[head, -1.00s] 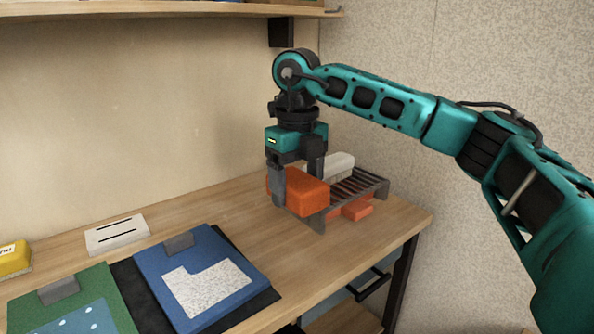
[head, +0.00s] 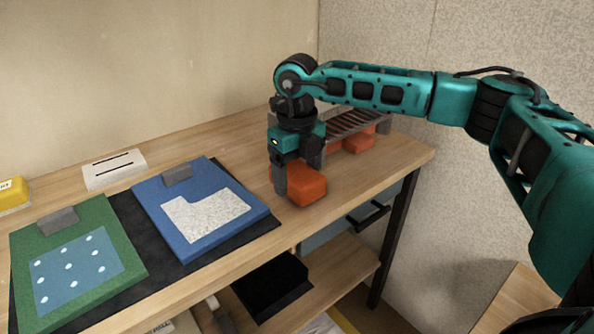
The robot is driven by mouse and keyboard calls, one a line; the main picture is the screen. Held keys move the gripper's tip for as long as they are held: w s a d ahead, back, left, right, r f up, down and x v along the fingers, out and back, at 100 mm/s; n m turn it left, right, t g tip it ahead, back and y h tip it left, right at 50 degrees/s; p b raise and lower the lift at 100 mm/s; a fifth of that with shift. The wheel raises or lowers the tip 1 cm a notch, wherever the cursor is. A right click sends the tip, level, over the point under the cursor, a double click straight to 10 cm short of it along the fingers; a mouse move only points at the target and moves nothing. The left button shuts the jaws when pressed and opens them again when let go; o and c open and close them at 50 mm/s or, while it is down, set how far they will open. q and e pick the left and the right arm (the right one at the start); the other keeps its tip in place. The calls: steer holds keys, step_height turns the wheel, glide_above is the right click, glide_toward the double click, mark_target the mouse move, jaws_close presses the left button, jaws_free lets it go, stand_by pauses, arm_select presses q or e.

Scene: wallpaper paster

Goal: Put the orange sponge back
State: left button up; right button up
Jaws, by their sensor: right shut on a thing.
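The orange sponge (head: 305,188) is in my right gripper (head: 296,172), which points down and is shut on it. The sponge is low over the wooden table, in front of and left of the slatted grey rack (head: 350,125). I cannot tell whether it touches the table. Another orange item (head: 357,140) lies under the rack. The gripper and arm cover part of the rack, and the white block seen there earlier is hidden. My left gripper is not in view.
A blue board (head: 218,184) with a speckled patch and a green board (head: 100,220) with a dotted patch lie on a black mat (head: 150,232). A white slotted block (head: 114,169) and a yellow item (head: 12,195) are behind. A lower shelf (head: 335,270) is below.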

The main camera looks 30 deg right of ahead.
mark_target(297, 169)
steer(key=shift+f, duration=0.1)
steer(key=o, duration=1.1)
steer(key=shift+b, duration=0.35)
step_height(297, 169, up, 6)
steer(key=p, duration=0.2)
steer(key=shift+w+d+p, duration=0.1)
steer(key=shift+p, duration=0.2)
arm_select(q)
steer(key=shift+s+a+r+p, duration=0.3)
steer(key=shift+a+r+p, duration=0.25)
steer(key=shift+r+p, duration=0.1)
arm_select(e)
step_height(297, 169, up, 7)
steer(key=shift+f, duration=0.1)
